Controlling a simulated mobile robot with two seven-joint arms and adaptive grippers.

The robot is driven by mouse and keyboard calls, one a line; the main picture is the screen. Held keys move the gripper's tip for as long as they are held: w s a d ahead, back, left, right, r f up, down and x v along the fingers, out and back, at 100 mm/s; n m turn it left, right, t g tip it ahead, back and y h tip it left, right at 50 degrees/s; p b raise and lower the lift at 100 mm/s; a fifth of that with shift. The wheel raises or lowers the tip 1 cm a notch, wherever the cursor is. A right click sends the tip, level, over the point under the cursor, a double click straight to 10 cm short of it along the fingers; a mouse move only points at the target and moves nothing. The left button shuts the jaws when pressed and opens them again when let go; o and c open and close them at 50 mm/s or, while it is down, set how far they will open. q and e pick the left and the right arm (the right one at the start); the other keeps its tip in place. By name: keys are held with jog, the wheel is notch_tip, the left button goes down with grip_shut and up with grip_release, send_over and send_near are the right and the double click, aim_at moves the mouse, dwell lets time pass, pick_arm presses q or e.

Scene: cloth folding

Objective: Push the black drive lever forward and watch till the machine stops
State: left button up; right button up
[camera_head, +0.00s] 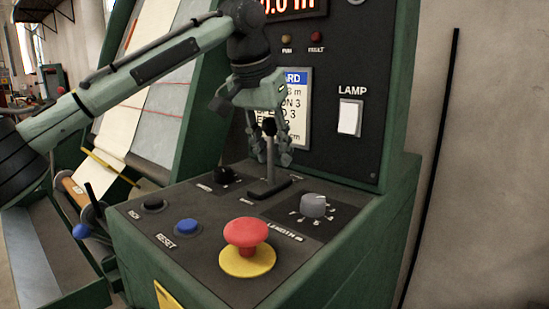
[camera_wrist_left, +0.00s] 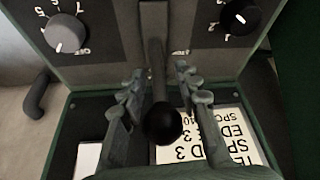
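The black drive lever (camera_head: 270,170) stands upright from a slotted plate on the console top, with a dark round knob. In the left wrist view the lever (camera_wrist_left: 157,65) runs between my fingers, its black knob (camera_wrist_left: 162,123) nearest the camera. My left gripper (camera_head: 269,150) comes down over the lever from above, one finger on each side. In the left wrist view the left gripper (camera_wrist_left: 160,80) is open, with a gap between each finger and the shaft. My right gripper is not in view.
A red mushroom button (camera_head: 246,233), a blue reset button (camera_head: 188,227), a grey length dial (camera_head: 314,205) and a black knob (camera_head: 223,174) surround the lever. The upright panel with a white lamp switch (camera_head: 349,117) rises behind. Cloth (camera_head: 135,100) hangs on the machine at left.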

pick_arm(q)
jog(key=shift+x, duration=1.05)
jog(key=shift+r, duration=0.1)
grip_shut()
